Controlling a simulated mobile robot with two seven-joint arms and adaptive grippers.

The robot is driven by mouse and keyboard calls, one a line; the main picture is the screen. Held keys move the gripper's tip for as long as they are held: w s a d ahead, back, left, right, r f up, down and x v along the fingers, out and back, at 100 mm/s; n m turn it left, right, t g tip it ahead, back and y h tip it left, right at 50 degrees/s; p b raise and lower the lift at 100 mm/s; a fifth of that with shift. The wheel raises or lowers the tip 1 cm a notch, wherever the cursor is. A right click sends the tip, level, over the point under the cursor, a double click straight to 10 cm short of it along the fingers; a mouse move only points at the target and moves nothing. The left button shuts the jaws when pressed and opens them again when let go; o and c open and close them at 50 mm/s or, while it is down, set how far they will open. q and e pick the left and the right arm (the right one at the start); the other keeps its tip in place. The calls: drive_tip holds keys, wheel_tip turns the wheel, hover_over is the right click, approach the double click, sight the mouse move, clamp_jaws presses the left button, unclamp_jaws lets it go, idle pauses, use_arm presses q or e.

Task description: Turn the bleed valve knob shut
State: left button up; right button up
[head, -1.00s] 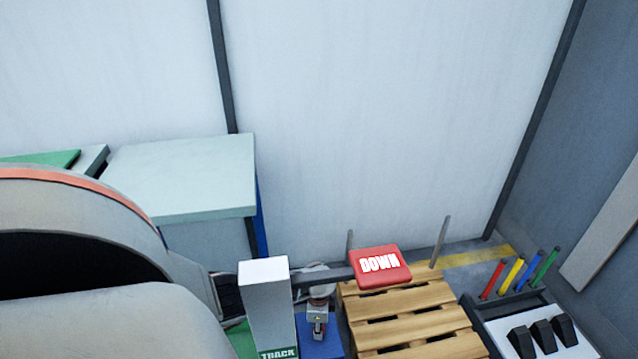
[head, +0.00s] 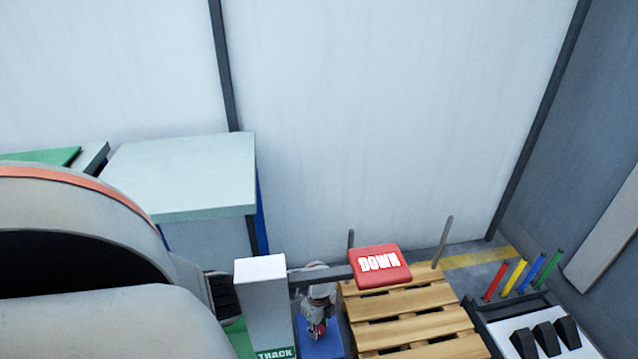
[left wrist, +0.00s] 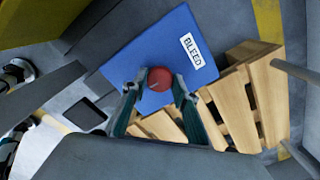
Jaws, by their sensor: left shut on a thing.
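The red round knob (left wrist: 160,78) sits on top of the blue box (left wrist: 165,35), which carries a white BLEED label (left wrist: 193,51). My left gripper (left wrist: 158,88) has one finger on each side of the knob and is shut on it. In the head view my left gripper (head: 318,324) points down at the blue box (head: 328,347), with a bit of red showing at its fingers. A thin line shows on the knob; how far the knob is turned I cannot tell. My right gripper is not in view.
A white TRACK post (head: 264,305) stands close left of my gripper, and its grey arm reaches to a red DOWN block (head: 380,266) over the wooden pallet (head: 410,318). A panel with black pedals (head: 548,338) is at the right.

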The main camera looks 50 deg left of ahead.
sight(319, 329)
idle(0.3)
use_arm(q)
drive_tip(key=o, duration=1.1)
wheel_tip(319, 329, up, 12)
idle(0.5)
